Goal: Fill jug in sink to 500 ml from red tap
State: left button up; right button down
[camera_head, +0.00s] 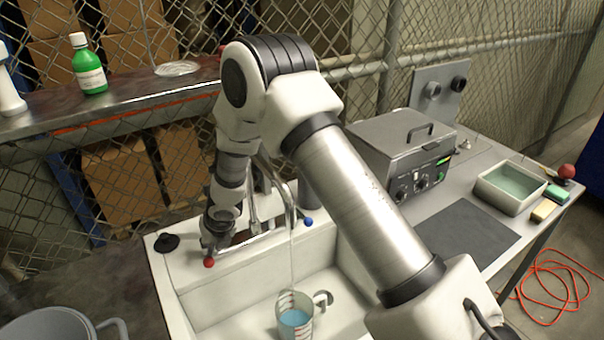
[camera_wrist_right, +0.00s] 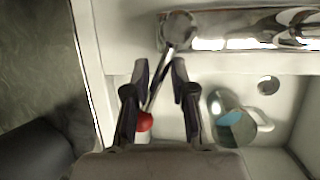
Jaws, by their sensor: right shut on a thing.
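The clear jug (camera_head: 296,318) stands upright in the white sink (camera_head: 226,313) with blue liquid in it. Its graduation marks are too small to read. A thin stream runs from the tap spout (camera_head: 291,205) down into the jug. In the right wrist view the jug (camera_wrist_right: 240,127) is right of my fingers, its handle to the right. My right gripper (camera_head: 211,236) is at the red tap, shut on its lever. The red knob (camera_head: 209,262) shows just below the fingers. In the wrist view the lever with its red knob (camera_wrist_right: 144,121) lies between the fingers (camera_wrist_right: 160,88). My left gripper is not in view.
A blue tap knob (camera_head: 308,222) is right of the spout. A black plug (camera_head: 166,243) lies on the sink's left rim. A steel tank machine (camera_head: 400,150) and a tray (camera_head: 511,187) stand on the right counter. A green bottle (camera_head: 88,66) stands on the back shelf.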

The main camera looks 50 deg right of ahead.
jog(key=shift+w+d+b, duration=0.15)
jog(key=shift+d+b, duration=0.2)
jog(key=shift+b, duration=0.3)
jog(key=shift+d+r, duration=0.15)
jog(key=shift+d, duration=0.15)
jog(key=shift+d+r, duration=0.1)
jog(key=shift+s+d, duration=0.2)
jog(key=shift+d, duration=0.05)
